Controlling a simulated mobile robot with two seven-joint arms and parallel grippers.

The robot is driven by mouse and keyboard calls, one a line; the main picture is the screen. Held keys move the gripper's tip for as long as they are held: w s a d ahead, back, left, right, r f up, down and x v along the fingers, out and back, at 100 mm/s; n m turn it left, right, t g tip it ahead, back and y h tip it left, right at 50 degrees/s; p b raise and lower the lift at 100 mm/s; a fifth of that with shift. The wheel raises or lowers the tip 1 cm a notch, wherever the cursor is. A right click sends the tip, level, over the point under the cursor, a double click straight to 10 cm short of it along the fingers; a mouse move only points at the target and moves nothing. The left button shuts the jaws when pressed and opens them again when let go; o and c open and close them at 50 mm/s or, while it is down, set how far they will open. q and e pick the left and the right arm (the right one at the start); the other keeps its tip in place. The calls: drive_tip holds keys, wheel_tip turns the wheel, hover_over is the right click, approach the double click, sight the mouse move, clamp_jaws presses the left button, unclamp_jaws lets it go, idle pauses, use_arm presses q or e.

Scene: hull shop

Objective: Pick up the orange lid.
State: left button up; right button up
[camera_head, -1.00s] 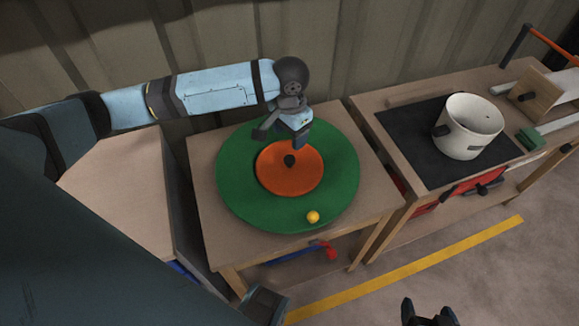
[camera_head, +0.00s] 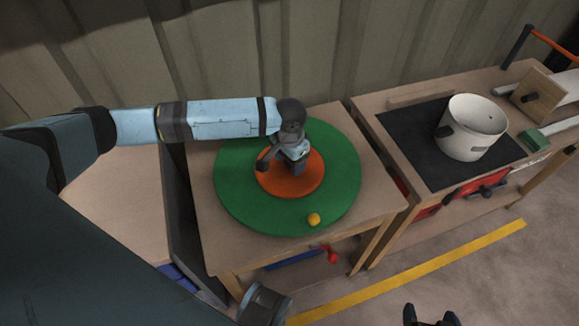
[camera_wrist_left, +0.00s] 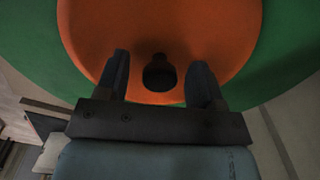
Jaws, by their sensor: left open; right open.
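The orange lid (camera_head: 296,187) is a flat disc lying on a round green board (camera_head: 240,210). My left gripper (camera_head: 281,167) is over the lid and hides its knob in the head view. In the left wrist view the dark knob (camera_wrist_left: 159,74) shows between the two spread fingers of the left gripper (camera_wrist_left: 160,78), apart from both, in front of the orange lid (camera_wrist_left: 160,25). The left gripper is open and empty. My right gripper (camera_head: 429,316) is open at the bottom edge, over the floor, away from the lid.
A white pot (camera_head: 470,128) stands on a dark mat (camera_head: 405,125) on the right table, with a wooden block (camera_head: 540,97) beyond. A corrugated wall (camera_head: 250,50) rises behind the tables.

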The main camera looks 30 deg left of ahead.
use_arm(q)
drive_tip(key=shift+c, duration=0.2)
drive_tip(key=c, duration=1)
drive_tip(key=shift+o, duration=0.2)
